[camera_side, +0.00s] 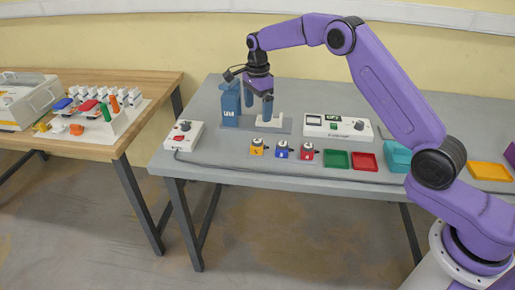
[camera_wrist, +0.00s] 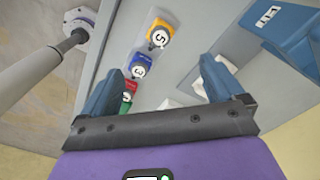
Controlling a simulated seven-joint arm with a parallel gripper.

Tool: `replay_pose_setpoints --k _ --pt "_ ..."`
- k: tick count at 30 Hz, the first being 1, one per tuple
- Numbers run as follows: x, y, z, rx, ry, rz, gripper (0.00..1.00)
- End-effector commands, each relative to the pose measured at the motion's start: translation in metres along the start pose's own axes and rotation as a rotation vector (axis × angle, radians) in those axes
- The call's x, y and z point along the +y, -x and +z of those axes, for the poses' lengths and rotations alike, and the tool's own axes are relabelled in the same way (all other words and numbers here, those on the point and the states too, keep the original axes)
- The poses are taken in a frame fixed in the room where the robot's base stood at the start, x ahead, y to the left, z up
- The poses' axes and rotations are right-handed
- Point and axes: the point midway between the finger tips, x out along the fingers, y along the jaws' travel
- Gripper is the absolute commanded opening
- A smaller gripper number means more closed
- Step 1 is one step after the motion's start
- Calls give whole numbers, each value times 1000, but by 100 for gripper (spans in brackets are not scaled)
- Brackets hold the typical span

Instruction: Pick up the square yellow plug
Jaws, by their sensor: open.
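A small square yellow piece (camera_side: 257,147) with a round, numbered top stands at the front of the grey bench, leftmost in a row of three. It also shows in the wrist view (camera_wrist: 158,35), beyond my fingertips. Another small yellow piece (camera_side: 42,127) lies on the wooden table; its shape is too small to tell. My gripper (camera_side: 258,104) is open and empty, pointing down above the bench, behind the row. Its two blue fingers stand wide apart in the wrist view (camera_wrist: 160,75), with nothing between them held.
A blue piece (camera_side: 281,149) and a red piece (camera_side: 306,153) stand right of the yellow one, then green (camera_side: 337,159) and red (camera_side: 364,162) trays. A blue block fixture (camera_side: 230,105) stands close to my gripper. A white meter box (camera_side: 338,126) stands behind the row.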

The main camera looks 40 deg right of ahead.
Motion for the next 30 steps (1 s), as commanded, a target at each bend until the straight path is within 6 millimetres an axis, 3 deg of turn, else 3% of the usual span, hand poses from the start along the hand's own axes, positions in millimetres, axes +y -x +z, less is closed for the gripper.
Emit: replay_pose_setpoints --k 10,20,30 --pt "1 -65 -1 0 0 3 95" --pt "0 -89 0 0 1 2 95" --pt "0 -131 0 0 1 0 95"
